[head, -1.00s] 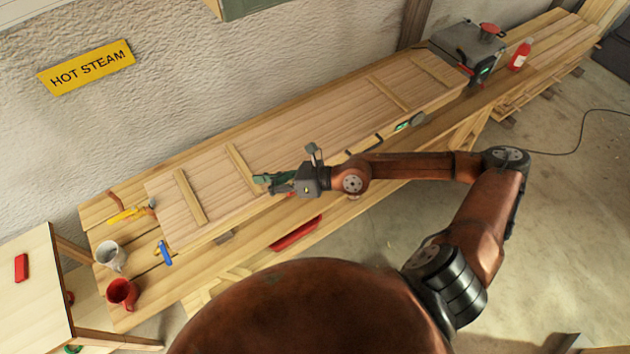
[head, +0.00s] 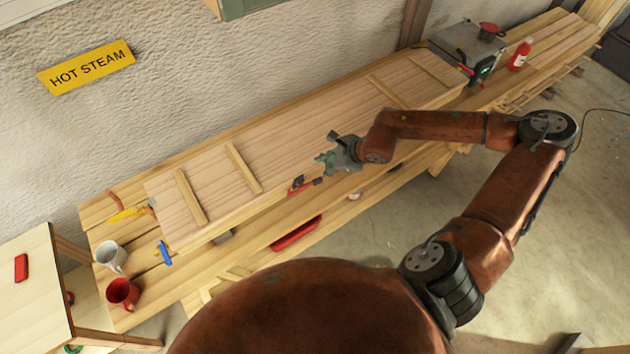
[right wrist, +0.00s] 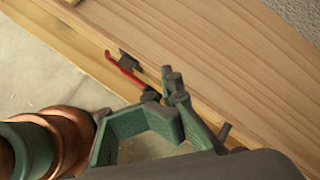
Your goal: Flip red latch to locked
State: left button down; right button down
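The red latch (head: 297,188) is on the front edge of the long wooden panel (head: 215,175). In the right wrist view, its red lever (right wrist: 124,70) reaches out from a dark bracket (right wrist: 130,60) and lies slanted along the panel edge. My right gripper (head: 325,160) is over the panel's front edge, to the right of the latch and apart from it. In the right wrist view its green fingers (right wrist: 160,88) come together at the tips with nothing seen between them. My left gripper is not in view.
A grey box with a red knob (head: 490,31) and a red bottle (head: 520,56) stand at the far right of the bench. A white mug (head: 110,256), a red mug (head: 122,292) and a blue clamp (head: 164,253) are at the left end. A red object (head: 296,233) lies below the panel.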

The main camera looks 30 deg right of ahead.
notch_tip(320, 180, down, 8)
jog(key=a+b, duration=0.1)
jog(key=b, duration=0.6)
jog(key=shift+a+f, duration=0.25)
jog(key=shift+a, duration=0.05)
dwell(1.0)
jog(key=shift+a+f+b, duration=0.1)
jog(key=shift+f+b, duration=0.3)
jog(key=shift+b, duration=0.3)
